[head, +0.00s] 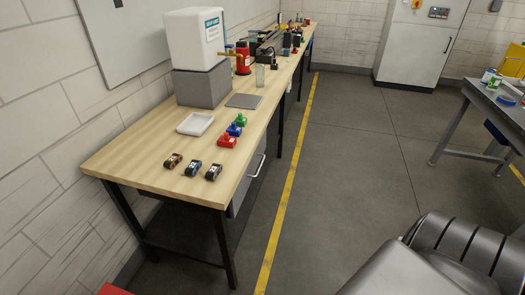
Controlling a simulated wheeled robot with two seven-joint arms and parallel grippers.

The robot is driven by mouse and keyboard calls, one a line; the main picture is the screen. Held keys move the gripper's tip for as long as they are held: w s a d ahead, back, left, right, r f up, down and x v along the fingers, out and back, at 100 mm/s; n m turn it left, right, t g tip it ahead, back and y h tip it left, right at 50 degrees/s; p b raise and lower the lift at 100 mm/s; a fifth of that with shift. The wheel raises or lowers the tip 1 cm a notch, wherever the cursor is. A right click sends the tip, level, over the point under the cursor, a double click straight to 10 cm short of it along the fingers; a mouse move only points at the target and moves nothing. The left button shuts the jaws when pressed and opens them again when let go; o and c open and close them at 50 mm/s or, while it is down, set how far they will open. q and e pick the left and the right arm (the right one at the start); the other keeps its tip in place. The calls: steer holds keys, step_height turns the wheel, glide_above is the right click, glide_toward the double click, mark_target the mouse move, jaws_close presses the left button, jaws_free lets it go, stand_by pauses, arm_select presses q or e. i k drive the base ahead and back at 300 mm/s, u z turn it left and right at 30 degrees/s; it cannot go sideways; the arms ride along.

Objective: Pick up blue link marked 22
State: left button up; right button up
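Three small dark links lie in a row at the near end of the wooden workbench (150,160). The middle one is the bluish link (193,169). A reddish-brown link (172,160) lies to its left and a brown link (213,172) to its right. Each has a pale mark on top, too small to read, so I cannot confirm the 22. The links stand apart from each other. Neither of my grippers is in view.
Behind the links are a white tray (195,124) and red (227,141), blue (234,130) and green (240,120) pieces. A white container (195,40) stands on a grey block (202,86). The floor (345,150) right of the bench is open. A grey table (490,105) stands at right.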

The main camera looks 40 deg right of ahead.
mark_target(191, 170)
steer(key=z, duration=1.85)
steer(key=i, duration=3.3)
steer(key=u, duration=3.35)
